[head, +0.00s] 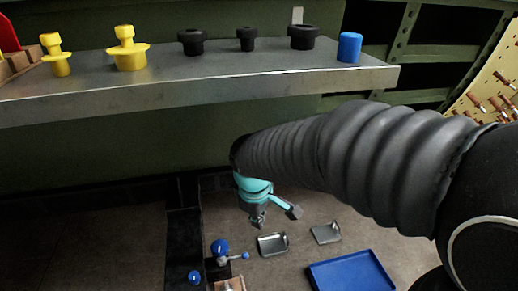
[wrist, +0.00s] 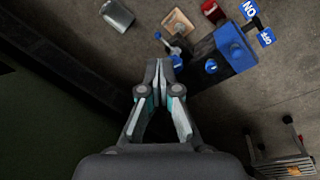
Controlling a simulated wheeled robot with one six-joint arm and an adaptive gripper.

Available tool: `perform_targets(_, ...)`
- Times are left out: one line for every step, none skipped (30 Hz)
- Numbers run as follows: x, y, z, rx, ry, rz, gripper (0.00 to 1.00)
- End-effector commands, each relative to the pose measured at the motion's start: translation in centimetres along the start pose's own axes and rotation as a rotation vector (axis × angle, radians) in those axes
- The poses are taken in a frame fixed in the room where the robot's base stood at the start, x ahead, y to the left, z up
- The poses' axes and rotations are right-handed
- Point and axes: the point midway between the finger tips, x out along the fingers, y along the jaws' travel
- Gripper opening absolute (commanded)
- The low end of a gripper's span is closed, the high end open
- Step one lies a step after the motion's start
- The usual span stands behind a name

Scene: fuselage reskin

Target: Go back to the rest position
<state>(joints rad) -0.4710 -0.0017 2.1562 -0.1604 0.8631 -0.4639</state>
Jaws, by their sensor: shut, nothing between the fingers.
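My gripper (wrist: 160,68) is in the wrist view with its two fingers together at the tips and nothing between them. In the head view it is small and hangs below the teal wrist of my arm, around the middle of the picture (head: 258,224). It is over the floor, below and in front of the metal shelf (head: 200,85), and touches nothing that I can see. My dark ribbed arm sleeve covers much of the right side of the head view.
On the shelf stand two yellow parts (head: 127,52), several black knobs (head: 303,38) and a blue cylinder (head: 349,48). A pegboard (head: 490,90) is at right.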

Motion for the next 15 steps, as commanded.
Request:
perform_targets(0.0,0.0,0.0,0.006,0.000,0.000,0.00)
perform_targets(0.0,0.0,0.0,0.013,0.000,0.000,0.00)
perform_targets(0.0,0.0,0.0,0.029,-0.001,0.000,0.00)
perform_targets(0.0,0.0,0.0,0.046,-0.001,-0.002,0.00)
perform_targets(0.1,-0.1,0.1,0.068,-0.002,-0.005,0.00)
perform_targets(0.3,-0.5,0.4,0.104,-0.010,-0.015,0.00)
perform_targets(0.7,-0.9,0.7,0.135,-0.019,-0.026,0.00)
perform_targets(0.8,-1.4,1.2,0.170,-0.026,-0.036,0.00)
perform_targets(0.4,-1.9,2.0,0.222,-0.023,-0.042,0.00)
perform_targets(0.1,-2.1,2.6,0.255,-0.020,-0.045,0.00)
perform_targets(-0.3,-2.2,3.1,0.287,-0.015,-0.047,0.00)
perform_targets(-0.8,-2.3,3.9,0.326,-0.009,-0.049,0.00)
perform_targets(-1.1,-2.3,4.4,0.354,-0.005,-0.050,0.00)
perform_targets(-1.5,-2.3,5.0,0.384,0.001,-0.049,0.00)
perform_targets(-2.0,-2.3,5.8,0.422,0.009,-0.050,0.00)
